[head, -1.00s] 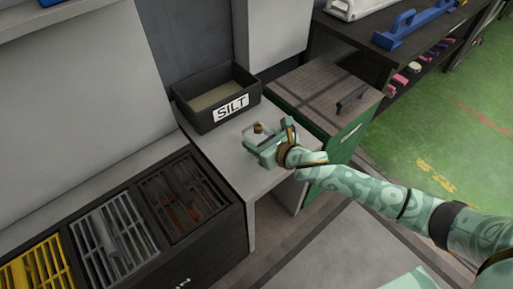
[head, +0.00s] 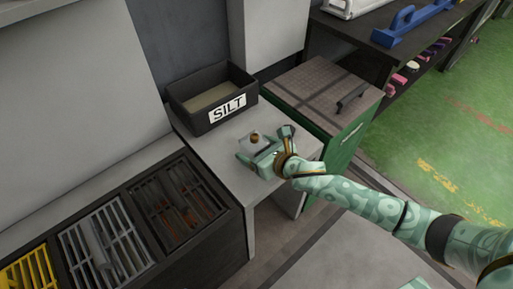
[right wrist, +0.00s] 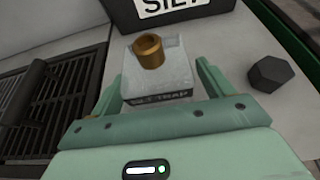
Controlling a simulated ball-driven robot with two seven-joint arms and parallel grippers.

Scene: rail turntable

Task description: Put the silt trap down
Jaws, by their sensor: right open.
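The silt trap (right wrist: 158,88) is a small pale grey block with its name on the front and a brass collar on top. It rests upright on the grey bench top (head: 222,157), and it also shows in the head view (head: 254,141). My right gripper (right wrist: 160,84) is open, with one finger on each side of the trap and a visible gap at the right finger. In the head view my right gripper (head: 263,148) partly hides the trap. My left gripper is not in view.
A black bin labelled SILT (head: 208,113) stands behind the trap. Slotted racks (head: 110,240) lie to the left, a green cabinet (head: 345,140) to the right. A dark hexagonal piece (right wrist: 270,74) sits on the bench right of my gripper. Some bench is clear left of the trap.

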